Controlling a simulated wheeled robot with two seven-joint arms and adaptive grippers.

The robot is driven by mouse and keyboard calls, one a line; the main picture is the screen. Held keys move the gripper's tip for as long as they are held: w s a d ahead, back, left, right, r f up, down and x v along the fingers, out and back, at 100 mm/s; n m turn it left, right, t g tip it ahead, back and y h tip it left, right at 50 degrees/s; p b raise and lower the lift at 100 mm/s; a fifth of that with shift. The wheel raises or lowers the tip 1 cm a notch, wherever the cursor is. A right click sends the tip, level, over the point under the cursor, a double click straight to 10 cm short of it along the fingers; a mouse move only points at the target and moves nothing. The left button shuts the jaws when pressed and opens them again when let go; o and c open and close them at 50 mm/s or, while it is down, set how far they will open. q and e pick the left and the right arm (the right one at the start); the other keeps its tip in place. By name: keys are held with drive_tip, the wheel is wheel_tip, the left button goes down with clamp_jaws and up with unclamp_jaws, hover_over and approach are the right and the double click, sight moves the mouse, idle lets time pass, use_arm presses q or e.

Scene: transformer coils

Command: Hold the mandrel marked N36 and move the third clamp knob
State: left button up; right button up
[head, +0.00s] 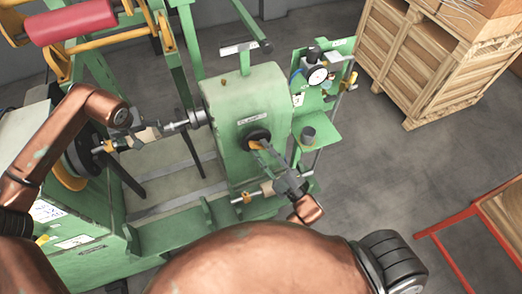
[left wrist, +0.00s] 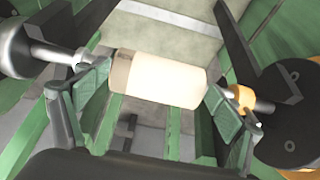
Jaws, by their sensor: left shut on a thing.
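The mandrel (left wrist: 165,80) is a cream cylinder with a tan band at its left end; a small mark on the band is not legible. It lies between a steel spindle (left wrist: 55,55) and a black disc (left wrist: 270,110). My left gripper (head: 146,135) is shut on it, one finger at each end. In the head view the mandrel is partly hidden by the gripper. A green housing labelled CLAMP (head: 245,95) carries a dark round knob (head: 258,133). My right gripper (head: 263,147) reaches to this knob, with its fingertips at or on it; its grip is unclear.
A green post with a dial gauge (head: 317,75) and small shelf (head: 318,138) stands right of the housing. A red roll (head: 70,22) is at upper left. A wooden crate (head: 425,60) and a red-framed table (head: 450,226) stand at right, with bare floor between.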

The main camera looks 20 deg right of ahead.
drive_tip(key=shift+c, duration=0.4)
clamp_jaws()
drive_tip(key=shift+a+f+m+t, duration=0.1)
drive_tip(key=shift+f+m+t, duration=0.15)
drive_tip(key=shift+m, duration=0.45)
drive_tip(key=shift+a+f+m+t+h, duration=0.15)
drive_tip(key=shift+m+t+h, duration=0.4)
drive_tip(key=shift+m, duration=1)
drive_tip(key=shift+a+r+m+t+h, duration=0.15)
drive_tip(key=shift+m+h, duration=0.6)
drive_tip(key=shift+m, duration=0.8)
drive_tip(key=shift+f, duration=0.1)
